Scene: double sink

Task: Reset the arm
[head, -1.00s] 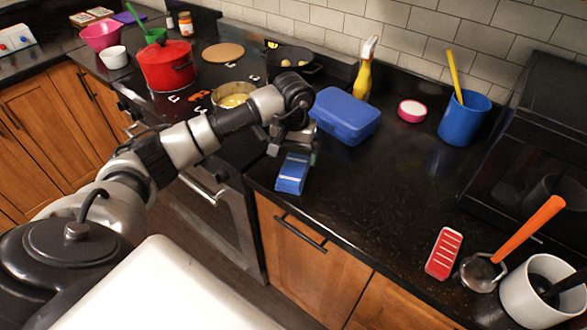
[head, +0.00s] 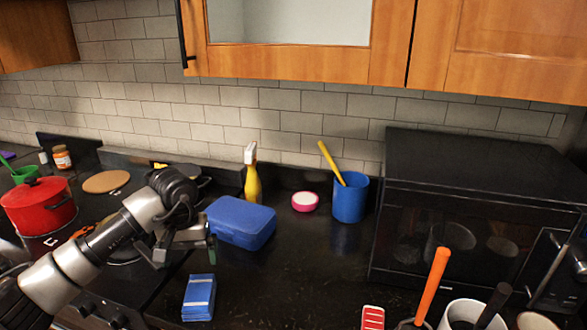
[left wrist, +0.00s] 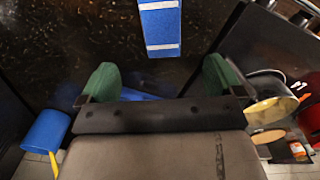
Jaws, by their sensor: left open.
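My left arm comes in from the left in the head view, with the left gripper (head: 188,247) above the black counter beside the stove. The gripper is open and empty. In the left wrist view its two green-padded fingers (left wrist: 160,80) stand wide apart. A small blue block with white stripes (head: 199,298) lies on the counter, apart from the gripper. It also shows beyond the fingers in the left wrist view (left wrist: 160,28). My right gripper is not in view.
A blue lidded box (head: 241,222) sits close right of the gripper. Behind are a yellow spray bottle (head: 253,184), a pink-rimmed dish (head: 305,202) and a blue cup (head: 350,200). A red pot (head: 38,205) is at left, a black microwave (head: 470,220) at right. Mid-counter is clear.

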